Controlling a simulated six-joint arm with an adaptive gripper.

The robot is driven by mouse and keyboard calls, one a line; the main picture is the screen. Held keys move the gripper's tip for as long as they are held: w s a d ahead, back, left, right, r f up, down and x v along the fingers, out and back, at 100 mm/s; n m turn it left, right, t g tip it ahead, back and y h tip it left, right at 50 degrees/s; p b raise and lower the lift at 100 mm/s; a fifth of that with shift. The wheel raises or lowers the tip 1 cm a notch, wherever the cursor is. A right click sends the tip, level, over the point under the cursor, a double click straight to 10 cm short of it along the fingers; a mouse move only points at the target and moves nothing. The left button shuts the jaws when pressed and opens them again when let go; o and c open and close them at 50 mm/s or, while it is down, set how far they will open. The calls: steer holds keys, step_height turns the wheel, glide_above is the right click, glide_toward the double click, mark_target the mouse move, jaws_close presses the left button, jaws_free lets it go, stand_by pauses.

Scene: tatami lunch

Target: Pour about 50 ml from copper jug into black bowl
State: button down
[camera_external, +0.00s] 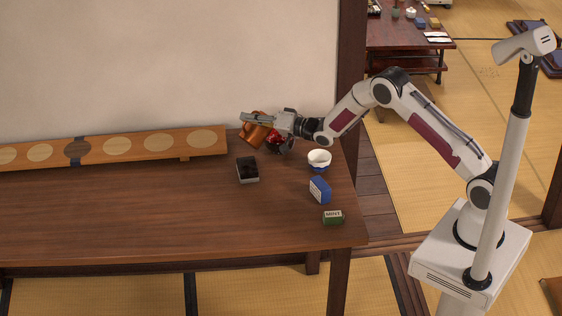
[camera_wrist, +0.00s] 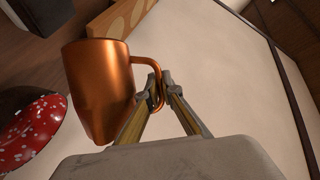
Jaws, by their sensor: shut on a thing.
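The copper jug (camera_external: 254,135) is held above the far right part of the table and looks tilted in the external view. My gripper (camera_external: 270,122) is shut on its handle. In the wrist view, the fingertips (camera_wrist: 157,92) close around the handle of the jug (camera_wrist: 98,90); the inside of the jug and its contents are hidden. A black, square-looking vessel (camera_external: 247,168) stands on the table just below the jug in the picture. I see no clearly round black bowl.
A red, white-dotted round thing (camera_wrist: 32,130) lies close to the jug, partly hidden externally. A white and blue bowl (camera_external: 319,158), a blue box (camera_external: 320,190) and a green MINT box (camera_external: 333,217) stand to the right. A long wooden board (camera_external: 110,147) lies along the wall. The table's left front is clear.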

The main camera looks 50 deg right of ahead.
steer(key=shift+a+n, duration=0.15)
steer(key=shift+n, duration=0.15)
steer(key=shift+w+a+f+n+h, duration=0.1)
steer(key=shift+a+f+n+h, duration=0.2)
steer(key=shift+f+n, duration=0.1)
steer(key=shift+a+f+n+g, duration=0.25)
steer(key=shift+f+n+g, duration=0.1)
steer(key=shift+f, duration=0.2)
steer(key=shift+a+f+n+g, duration=0.25)
steer(key=shift+f+n, duration=0.1)
steer(key=shift+f, duration=0.2)
steer(key=w+a+f+n+g+h, duration=0.1)
steer(key=a+f+n+h, duration=0.2)
steer(key=a+n, duration=0.2)
steer(key=shift+a+f+g, duration=0.3)
steer(key=shift+a+f, duration=0.05)
steer(key=shift+f, duration=0.05)
stand_by(1.0)
steer(key=shift+w+f+h, duration=0.1)
steer(key=shift+h, duration=0.2)
